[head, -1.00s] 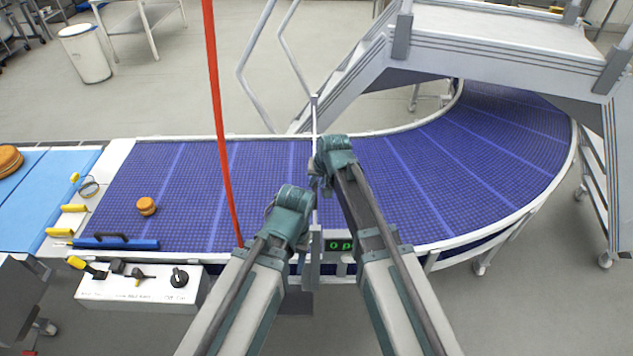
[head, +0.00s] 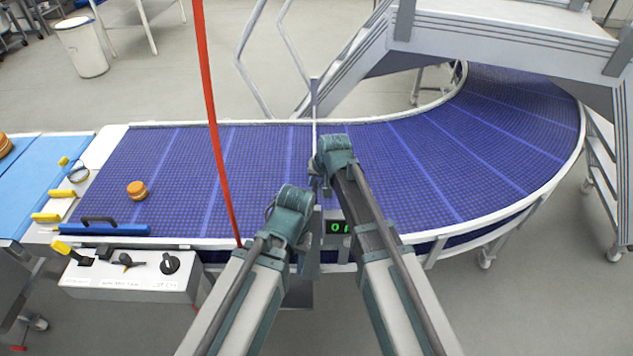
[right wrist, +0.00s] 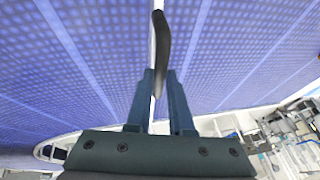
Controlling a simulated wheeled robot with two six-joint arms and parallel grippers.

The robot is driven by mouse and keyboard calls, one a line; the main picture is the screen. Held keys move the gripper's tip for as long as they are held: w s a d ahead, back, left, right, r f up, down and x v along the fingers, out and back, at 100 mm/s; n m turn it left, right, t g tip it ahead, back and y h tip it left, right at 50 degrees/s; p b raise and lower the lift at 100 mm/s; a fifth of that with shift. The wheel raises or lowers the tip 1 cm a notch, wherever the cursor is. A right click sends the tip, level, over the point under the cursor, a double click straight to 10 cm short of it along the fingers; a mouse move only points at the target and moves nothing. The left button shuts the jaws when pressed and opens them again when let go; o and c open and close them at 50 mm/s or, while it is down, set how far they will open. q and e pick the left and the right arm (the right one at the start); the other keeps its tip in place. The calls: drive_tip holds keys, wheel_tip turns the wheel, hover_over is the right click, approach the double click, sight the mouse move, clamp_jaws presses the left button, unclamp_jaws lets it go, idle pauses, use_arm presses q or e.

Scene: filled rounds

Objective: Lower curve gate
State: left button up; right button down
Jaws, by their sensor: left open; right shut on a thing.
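The curve gate is a thin pale upright bar (head: 314,112) at the start of the belt's curve, in the middle of the head view. In the right wrist view a dark curved handle (right wrist: 162,45) on a thin pale rod runs between the fingers of my right gripper (right wrist: 162,90). The right gripper (head: 317,175) is shut on this handle. The gate's lower part is hidden behind my arms. My left gripper (head: 270,212) is open and empty, over the near side of the belt, left of the gate.
A filled round (head: 137,190) lies on the blue belt (head: 180,165) at left. A red hanging cord (head: 212,110) crosses left of my grippers. A control box (head: 130,275) stands at the near edge. Metal stairs (head: 490,45) span the curve.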

wheel_tip(320, 180, down, 4)
drive_tip(key=b, duration=0.2)
drive_tip(key=shift+b, duration=0.4)
use_arm(q)
wheel_tip(320, 180, down, 4)
drive_tip(key=shift+s+r, duration=0.1)
use_arm(e)
drive_tip(key=shift+s+r, duration=0.15)
drive_tip(key=c, duration=0.8)
unclamp_jaws()
use_arm(q)
drive_tip(key=shift+r, duration=0.15)
use_arm(e)
drive_tip(key=shift+r, duration=0.1)
use_arm(q)
wheel_tip(320, 180, up, 12)
drive_tip(key=p, duration=1.2)
drive_tip(key=shift+p, duration=0.35)
use_arm(e)
drive_tip(key=v, duration=1.3)
drive_tip(key=shift+r, duration=0.25)
